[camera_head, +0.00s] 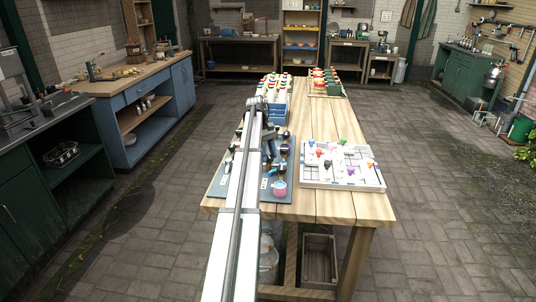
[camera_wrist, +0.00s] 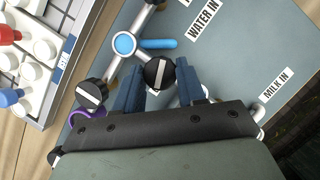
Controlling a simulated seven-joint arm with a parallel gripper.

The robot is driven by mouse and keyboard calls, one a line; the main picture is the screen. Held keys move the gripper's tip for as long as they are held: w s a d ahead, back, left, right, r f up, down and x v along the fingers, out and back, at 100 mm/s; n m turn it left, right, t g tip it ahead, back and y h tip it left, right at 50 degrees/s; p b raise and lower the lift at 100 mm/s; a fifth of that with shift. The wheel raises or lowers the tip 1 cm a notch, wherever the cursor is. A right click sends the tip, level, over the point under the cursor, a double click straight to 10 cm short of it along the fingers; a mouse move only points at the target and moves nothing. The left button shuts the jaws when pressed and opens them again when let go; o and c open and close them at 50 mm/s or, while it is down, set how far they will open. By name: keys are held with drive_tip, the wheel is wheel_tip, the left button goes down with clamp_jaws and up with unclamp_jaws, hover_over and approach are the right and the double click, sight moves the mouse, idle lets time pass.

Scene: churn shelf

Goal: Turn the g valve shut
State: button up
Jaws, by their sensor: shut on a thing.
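My gripper (camera_wrist: 160,78) has blue fingers on either side of a black round knob (camera_wrist: 159,73) with a white stripe, and is shut on it. The stripe runs steeply, near upright in the wrist view. The knob sits on a grey-blue valve board (camera_wrist: 222,62), which also shows in the head view (camera_head: 220,187) under my arm. A second black striped knob (camera_wrist: 92,92) is left of my fingers, its stripe slanted. No letter g is legible, so I cannot tell by label which valve this is. My gripper's body hides the lower part of the board.
A round cyan hub (camera_wrist: 125,43) with a blue lever joins metal pipes just above the held knob. A purple ring (camera_wrist: 82,116) lies below the second knob. A white game-like board (camera_head: 340,180) with coloured pieces stands to the right on the wooden table (camera_head: 310,208).

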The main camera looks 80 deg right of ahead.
idle(0.3)
drive_tip(key=o, duration=1)
drive_tip(key=shift+o, duration=0.2)
drive_tip(key=shift+n, duration=0.3)
